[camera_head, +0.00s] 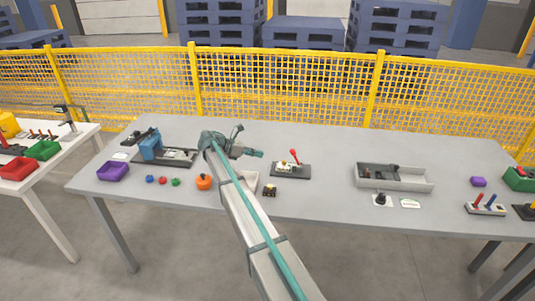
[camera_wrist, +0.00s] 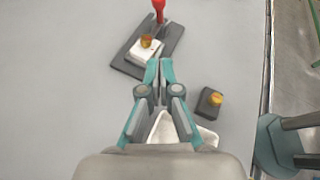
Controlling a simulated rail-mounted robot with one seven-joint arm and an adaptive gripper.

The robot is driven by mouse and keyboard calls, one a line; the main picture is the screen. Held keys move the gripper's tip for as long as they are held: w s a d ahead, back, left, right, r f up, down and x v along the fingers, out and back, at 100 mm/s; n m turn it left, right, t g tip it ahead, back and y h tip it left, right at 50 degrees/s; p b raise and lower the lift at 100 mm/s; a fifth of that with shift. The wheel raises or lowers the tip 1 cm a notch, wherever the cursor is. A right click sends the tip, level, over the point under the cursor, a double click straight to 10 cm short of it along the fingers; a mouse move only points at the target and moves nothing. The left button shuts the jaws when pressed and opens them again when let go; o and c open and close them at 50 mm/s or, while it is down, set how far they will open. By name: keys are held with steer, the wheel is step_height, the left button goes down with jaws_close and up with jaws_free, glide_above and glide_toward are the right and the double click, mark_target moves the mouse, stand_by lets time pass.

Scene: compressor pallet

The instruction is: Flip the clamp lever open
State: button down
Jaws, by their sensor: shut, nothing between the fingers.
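The clamp stands on a dark base plate (camera_head: 304,172) in the middle of the grey table. Its lever (camera_head: 295,157) has a red handle that stands up, slightly tilted. The wrist view shows the red handle (camera_wrist: 159,8) at the top edge, partly cut off, and a white block (camera_wrist: 143,54) with a brass-coloured knob on the dark plate (camera_wrist: 127,67). My gripper (camera_head: 261,154) is to the left of the clamp, apart from the lever. In the wrist view its teal fingers (camera_wrist: 159,65) are shut and empty, in front of the white block.
A small dark block with a brass top (camera_head: 269,190) lies in front of the clamp. A blue device (camera_head: 151,146) and an orange round object (camera_head: 204,182) are to the left. A grey tray (camera_head: 420,184) is to the right. The table between clamp and tray is clear.

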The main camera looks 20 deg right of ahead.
steer(key=p+x, duration=0.2)
steer(key=x, duration=0.7)
steer(key=shift+s+d+r+p, duration=0.1)
steer(key=shift+p, duration=0.3)
steer(key=shift+d+r+p, duration=0.25)
steer(key=shift+d+p, duration=0.15)
steer(key=shift+d, duration=0.5)
steer(key=shift+d+r+p, duration=0.3)
steer(key=shift+d+p, duration=0.05)
steer(key=shift+d, duration=0.55)
steer(key=shift+r, duration=0.1)
